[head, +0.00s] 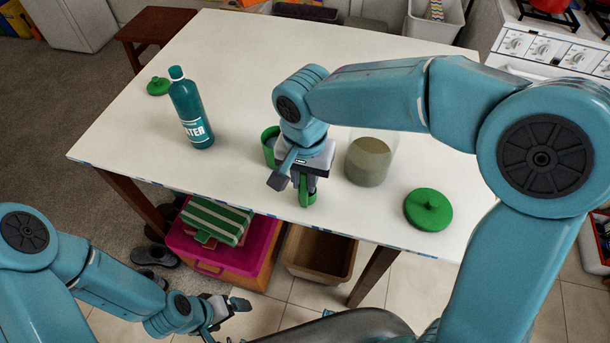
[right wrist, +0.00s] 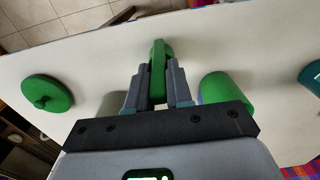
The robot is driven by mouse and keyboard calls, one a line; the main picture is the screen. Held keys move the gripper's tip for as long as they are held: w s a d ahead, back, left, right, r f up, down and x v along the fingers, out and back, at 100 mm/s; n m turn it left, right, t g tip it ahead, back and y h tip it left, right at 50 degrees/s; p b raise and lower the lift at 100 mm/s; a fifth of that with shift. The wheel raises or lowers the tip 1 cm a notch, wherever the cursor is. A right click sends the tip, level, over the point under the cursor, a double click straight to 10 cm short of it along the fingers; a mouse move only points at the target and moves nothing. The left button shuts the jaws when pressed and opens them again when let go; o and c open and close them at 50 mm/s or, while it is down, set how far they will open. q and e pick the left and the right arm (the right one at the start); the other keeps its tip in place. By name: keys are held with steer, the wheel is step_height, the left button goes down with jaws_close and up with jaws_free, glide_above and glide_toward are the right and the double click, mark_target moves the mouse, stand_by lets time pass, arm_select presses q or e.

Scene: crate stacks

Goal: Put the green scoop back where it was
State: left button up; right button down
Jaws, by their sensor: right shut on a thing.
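My right gripper (head: 304,178) is shut on the green scoop (head: 307,196), near the front edge of the white table. In the right wrist view the scoop (right wrist: 158,66) stands between the two fingers, seen nearly edge-on. A green cup-like container (head: 268,152) stands just behind and left of the gripper, partly hidden by it. A clear jar (head: 368,162) with beige contents stands to the right of the gripper. My left gripper (head: 226,309) is low, in front of the table and away from it; its finger opening is unclear.
A teal bottle (head: 190,110) stands at the left of the white table (head: 245,45). One green lid (head: 158,86) lies behind it, another (head: 428,209) at the right front. Boxes (head: 210,255) sit below. The table's front left is clear.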

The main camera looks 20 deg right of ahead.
steer(key=shift+s, duration=0.1)
steer(key=shift+f, duration=0.15)
steer(key=c, duration=1)
jaws_free()
steer(key=shift+w+a, duration=0.1)
steer(key=shift+w, duration=0.1)
steer(key=shift+s, duration=0.2)
steer(key=shift+r, duration=0.4)
step_height(320, 180, up, 11)
steer(key=shift+w+f, duration=0.1)
steer(key=shift+w, duration=0.05)
steer(key=shift+r, duration=0.45)
steer(key=shift+f, duration=0.1)
